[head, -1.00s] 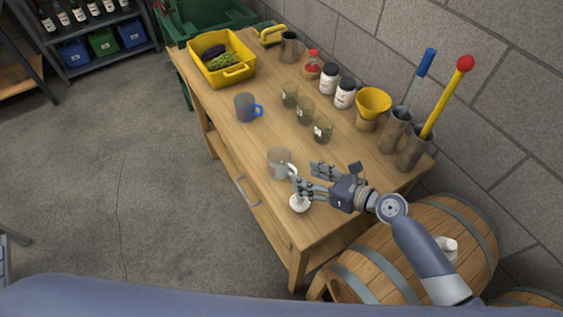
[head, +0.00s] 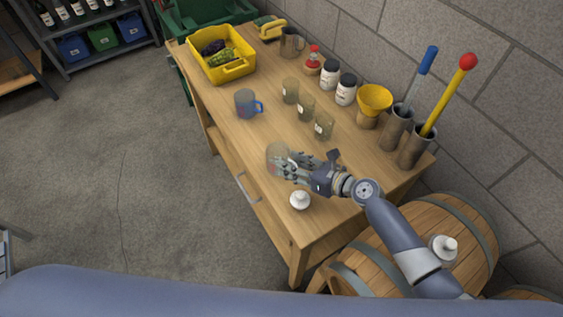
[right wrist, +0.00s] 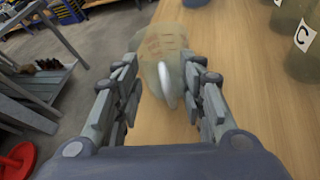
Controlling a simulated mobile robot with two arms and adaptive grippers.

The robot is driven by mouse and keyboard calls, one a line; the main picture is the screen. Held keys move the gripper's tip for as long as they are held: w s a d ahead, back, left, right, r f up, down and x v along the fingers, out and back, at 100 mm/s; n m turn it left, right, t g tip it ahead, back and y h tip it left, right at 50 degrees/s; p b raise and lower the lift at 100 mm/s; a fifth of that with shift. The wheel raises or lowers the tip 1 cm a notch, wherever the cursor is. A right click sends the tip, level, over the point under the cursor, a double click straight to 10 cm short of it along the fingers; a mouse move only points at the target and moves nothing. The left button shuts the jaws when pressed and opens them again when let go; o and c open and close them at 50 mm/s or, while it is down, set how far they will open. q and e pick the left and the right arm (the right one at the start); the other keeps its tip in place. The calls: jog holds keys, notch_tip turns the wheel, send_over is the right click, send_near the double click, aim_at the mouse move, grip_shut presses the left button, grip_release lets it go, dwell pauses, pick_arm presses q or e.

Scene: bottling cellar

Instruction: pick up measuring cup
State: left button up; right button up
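A clear measuring cup (head: 275,153) with reddish markings and a whitish handle stands near the front edge of the wooden table. In the right wrist view the cup (right wrist: 160,50) is ahead, its handle pointing towards me between the fingers. My right gripper (head: 287,166) is at the cup's handle side and hides part of it in the head view. In the right wrist view its fingers (right wrist: 160,88) are spread apart, one on each side of the handle, with gaps showing. A similar cup with a blue handle (head: 245,103) stands further back. My left gripper is not in view.
A white knobbed object (head: 300,200) stands close beside my right gripper. Several labelled jars, including a small greenish one (head: 324,127), stand behind it. A yellow funnel (head: 374,101) and metal cylinders (head: 414,148) line the wall side. A yellow bin (head: 238,70) sits at the far end.

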jog(key=c, duration=0.4)
jog(key=shift+f, duration=0.15)
grip_shut()
jog(key=shift+s, duration=0.1)
jog(key=shift+r, duration=0.5)
jog(key=r, duration=0.1)
jog(key=s+r+p, duration=0.1)
jog(key=shift+r, duration=0.3)
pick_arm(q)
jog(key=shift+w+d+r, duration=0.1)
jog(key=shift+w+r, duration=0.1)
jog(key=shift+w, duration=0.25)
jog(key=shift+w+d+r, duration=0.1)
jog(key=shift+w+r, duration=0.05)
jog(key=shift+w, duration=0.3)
pick_arm(e)
jog(key=s+r, duration=0.1)
jog(key=s, duration=1.3)
jog(key=shift+s+d+r, duration=0.15)
jog(key=shift+s+r, duration=0.15)
jog(key=shift+s, duration=0.1)
